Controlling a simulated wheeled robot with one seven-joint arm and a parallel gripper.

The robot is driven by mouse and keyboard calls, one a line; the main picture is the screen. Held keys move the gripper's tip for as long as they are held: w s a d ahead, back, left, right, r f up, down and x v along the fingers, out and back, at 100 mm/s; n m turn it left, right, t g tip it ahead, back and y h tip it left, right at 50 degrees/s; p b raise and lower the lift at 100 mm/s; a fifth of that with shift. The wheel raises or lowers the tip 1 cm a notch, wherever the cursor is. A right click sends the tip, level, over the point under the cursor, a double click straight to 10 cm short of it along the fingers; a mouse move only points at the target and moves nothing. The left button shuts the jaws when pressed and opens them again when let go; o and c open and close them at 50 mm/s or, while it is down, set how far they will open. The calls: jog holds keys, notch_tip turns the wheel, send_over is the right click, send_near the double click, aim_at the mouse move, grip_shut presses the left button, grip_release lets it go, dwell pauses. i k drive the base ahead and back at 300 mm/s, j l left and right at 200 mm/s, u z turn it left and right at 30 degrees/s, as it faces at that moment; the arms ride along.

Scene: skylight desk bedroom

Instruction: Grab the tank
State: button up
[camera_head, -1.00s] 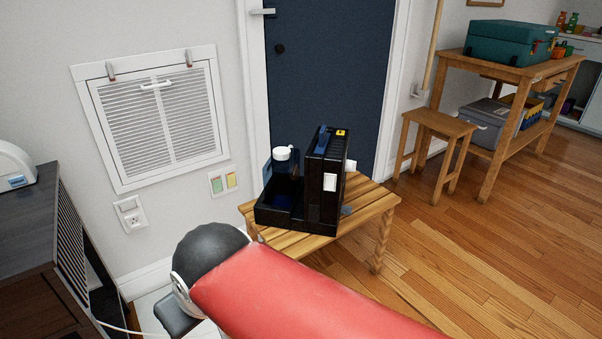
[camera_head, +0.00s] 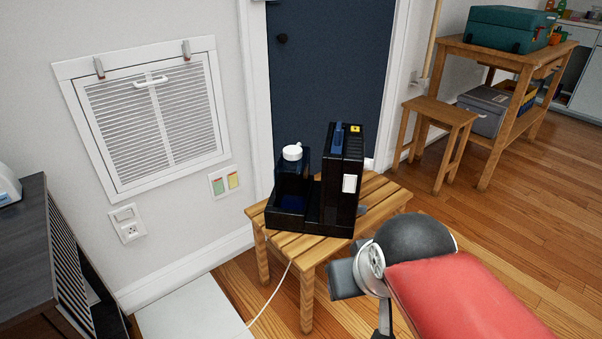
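A dark blue, see-through tank (camera_head: 292,180) with a white cap on top stands upright at the left side of a black machine (camera_head: 342,185). Its lower part is hidden by the low black front wall of the machine's base. The machine sits on a small slatted wooden table (camera_head: 385,194). My arm, with a red link and a black rounded joint, shows at the lower right, in front of and to the right of the table. My gripper's fingers are not visible, and nothing is seen touching the tank.
A white cord (camera_head: 272,296) runs from the table down to a white floor panel (camera_head: 190,310). A dark cabinet (camera_head: 35,250) stands at the left. A louvred wall vent (camera_head: 150,120) and blue door (camera_head: 325,75) are behind. A wooden stool (camera_head: 438,125) and workbench (camera_head: 510,60) stand right, with open floor nearby.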

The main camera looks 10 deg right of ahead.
aim_at(291, 178)
jog(key=i+l, duration=0.25)
jog(key=l, duration=0.15)
jog(key=i+l, duration=0.2)
jog(key=l, duration=0.2)
jog(key=i+l, duration=0.25)
jog(key=i+l+z, duration=0.1)
jog(key=i+l, duration=0.65)
jog(key=j, duration=0.5)
